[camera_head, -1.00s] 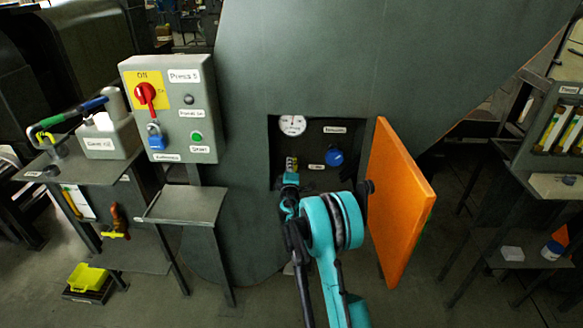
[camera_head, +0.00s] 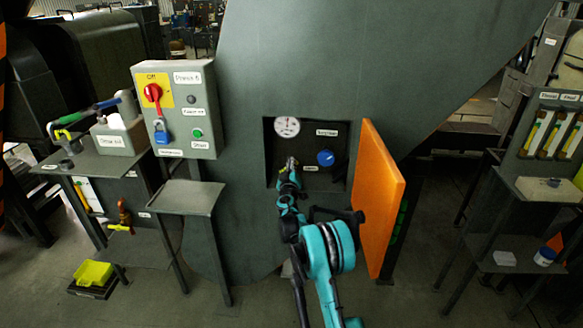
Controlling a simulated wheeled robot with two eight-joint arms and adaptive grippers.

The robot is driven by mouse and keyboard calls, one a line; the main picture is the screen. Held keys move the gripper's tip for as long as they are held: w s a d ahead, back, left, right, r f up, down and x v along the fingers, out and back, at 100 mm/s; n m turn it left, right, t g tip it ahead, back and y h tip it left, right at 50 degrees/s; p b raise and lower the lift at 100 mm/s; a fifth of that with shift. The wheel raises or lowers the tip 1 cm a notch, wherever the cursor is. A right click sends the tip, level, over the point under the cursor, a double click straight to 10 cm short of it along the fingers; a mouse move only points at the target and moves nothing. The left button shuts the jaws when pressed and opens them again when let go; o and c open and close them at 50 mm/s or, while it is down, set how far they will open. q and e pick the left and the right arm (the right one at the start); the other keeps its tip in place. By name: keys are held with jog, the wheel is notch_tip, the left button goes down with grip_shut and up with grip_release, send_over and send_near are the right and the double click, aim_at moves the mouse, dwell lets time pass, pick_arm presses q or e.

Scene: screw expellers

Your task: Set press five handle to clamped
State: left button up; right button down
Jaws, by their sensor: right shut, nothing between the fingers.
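The press (camera_head: 300,80) is a large dark green housing with a square recess (camera_head: 340,188) in its front. In the recess are a round white gauge (camera_head: 287,127), a blue round knob (camera_head: 326,158) and small labels. I cannot make out the clamp handle; it may be hidden behind my gripper. My right gripper (camera_head: 291,165) is shut and empty, reaching into the recess below the gauge and left of the blue knob. Whether it touches anything cannot be told. My left gripper is not in view.
An orange door (camera_head: 378,200) stands open at the recess's right side, close to my right arm. A grey control box (camera_head: 180,110) with a red switch (camera_head: 152,93) and blue padlock (camera_head: 161,134) is at left. A small shelf (camera_head: 187,198) stands below it.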

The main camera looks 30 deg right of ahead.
jog(key=m, duration=0.2)
jog(key=d+m, duration=0.1)
jog(key=m, duration=0.1)
jog(key=f+m, duration=0.1)
jog(key=m, duration=0.1)
jog(key=shift+s+d+f+b, duration=0.1)
jog(key=shift+s+d+b, duration=0.05)
jog(key=shift+s+b, duration=0.2)
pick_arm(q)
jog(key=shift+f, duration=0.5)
pick_arm(e)
jog(key=shift+f, duration=0.1)
jog(key=shift+d, duration=0.1)
